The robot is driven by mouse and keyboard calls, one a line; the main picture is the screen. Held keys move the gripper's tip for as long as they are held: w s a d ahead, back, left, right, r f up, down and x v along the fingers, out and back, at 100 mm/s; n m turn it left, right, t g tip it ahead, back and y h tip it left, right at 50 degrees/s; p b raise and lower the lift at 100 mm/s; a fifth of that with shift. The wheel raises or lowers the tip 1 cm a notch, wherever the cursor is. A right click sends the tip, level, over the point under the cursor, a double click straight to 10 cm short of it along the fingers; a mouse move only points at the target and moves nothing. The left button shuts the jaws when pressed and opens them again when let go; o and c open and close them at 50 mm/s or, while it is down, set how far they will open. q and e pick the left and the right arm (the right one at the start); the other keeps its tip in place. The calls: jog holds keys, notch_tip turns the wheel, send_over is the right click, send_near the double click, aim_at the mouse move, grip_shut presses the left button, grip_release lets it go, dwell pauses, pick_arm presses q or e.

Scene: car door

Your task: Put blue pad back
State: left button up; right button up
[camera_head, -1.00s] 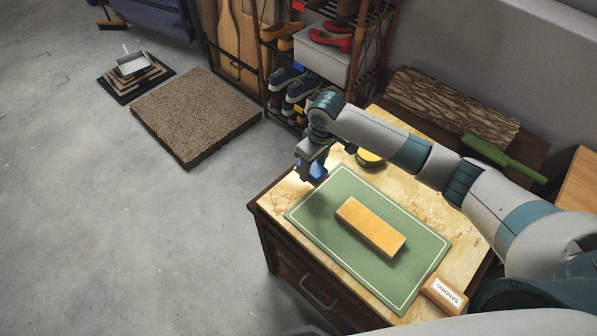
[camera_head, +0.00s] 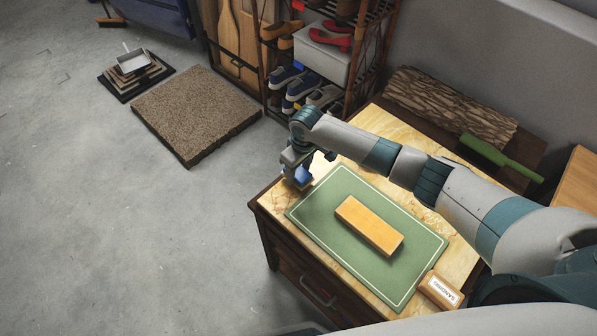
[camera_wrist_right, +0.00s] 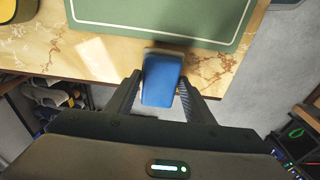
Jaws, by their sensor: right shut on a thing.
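The blue pad (camera_head: 301,175) is at the far left corner of the wooden cabinet's marble-patterned top (camera_head: 270,201). My right gripper (camera_head: 299,172) is shut on it. In the right wrist view the blue pad (camera_wrist_right: 162,80) sits between the two fingers of my right gripper (camera_wrist_right: 160,92). It is just off the edge of the green mat (camera_wrist_right: 165,18). Whether the pad touches the top is hard to tell. My left gripper is not in view.
On the green mat (camera_head: 315,213) lies a light wooden block (camera_head: 369,226). A shoe rack (camera_head: 372,50) is at the back.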

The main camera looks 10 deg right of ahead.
aim_at(302, 174)
jog(key=shift+f, duration=0.75)
jog(key=shift+f, duration=0.25)
jog(key=o, duration=1)
jog(key=shift+c, duration=0.2)
jog(key=shift+r, duration=0.1)
jog(key=shift+r, duration=0.15)
notch_tip(302, 174, up, 12)
jog(key=s+b, duration=0.1)
jog(key=shift+d+b, duration=0.35)
jog(key=shift+d, duration=0.05)
jog(key=shift+s, duration=0.1)
